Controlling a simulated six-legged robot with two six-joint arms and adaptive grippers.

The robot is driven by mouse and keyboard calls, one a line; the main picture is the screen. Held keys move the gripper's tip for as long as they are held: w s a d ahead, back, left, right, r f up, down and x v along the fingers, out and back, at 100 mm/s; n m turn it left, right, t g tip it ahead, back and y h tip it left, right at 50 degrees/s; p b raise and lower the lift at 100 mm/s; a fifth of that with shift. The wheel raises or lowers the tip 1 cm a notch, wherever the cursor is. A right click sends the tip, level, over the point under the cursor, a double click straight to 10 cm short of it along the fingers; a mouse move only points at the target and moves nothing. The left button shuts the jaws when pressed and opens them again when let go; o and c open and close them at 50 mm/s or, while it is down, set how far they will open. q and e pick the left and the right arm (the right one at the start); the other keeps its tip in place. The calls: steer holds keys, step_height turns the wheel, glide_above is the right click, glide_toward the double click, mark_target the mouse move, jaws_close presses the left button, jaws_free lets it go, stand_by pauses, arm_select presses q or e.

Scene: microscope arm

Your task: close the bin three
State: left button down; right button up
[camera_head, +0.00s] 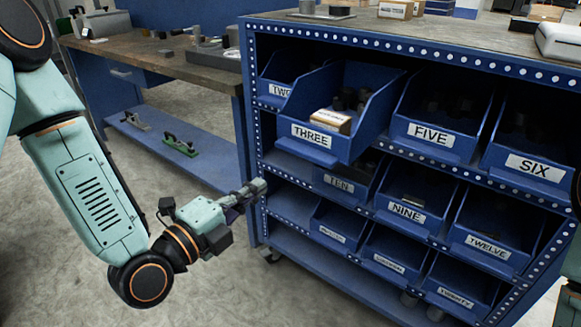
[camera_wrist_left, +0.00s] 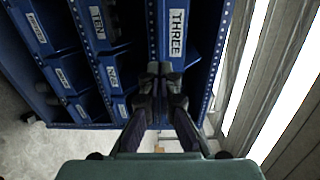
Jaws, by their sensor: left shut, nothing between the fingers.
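Bin three (camera_head: 318,140) is a blue open-front bin with a white THREE label, in the upper row of the blue rack in the head view. It juts out of the rack well past the bins beside it and holds a small light box and dark round parts. My left gripper (camera_head: 260,187) is shut and empty, below and to the left of bin three, near the rack's left post. In the left wrist view the closed fingertips (camera_wrist_left: 160,70) show close to the THREE label (camera_wrist_left: 177,33); I cannot tell whether they touch the bin. My right gripper is out of view.
Bin five (camera_head: 432,140) and bin six (camera_head: 525,165) are to the right; bin two (camera_head: 275,88) is to the left, partly hidden. Bin ten (camera_head: 340,186) is below. A workbench (camera_head: 150,60) stands behind left. The floor (camera_head: 190,275) before the rack is clear.

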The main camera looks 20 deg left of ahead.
mark_target(299, 155)
arm_select(q)
steer(key=b+x, duration=0.3)
steer(key=x, duration=0.8)
steer(key=shift+a+f+b, duration=0.1)
steer(key=shift+b, duration=0.2)
steer(key=shift+w, duration=0.1)
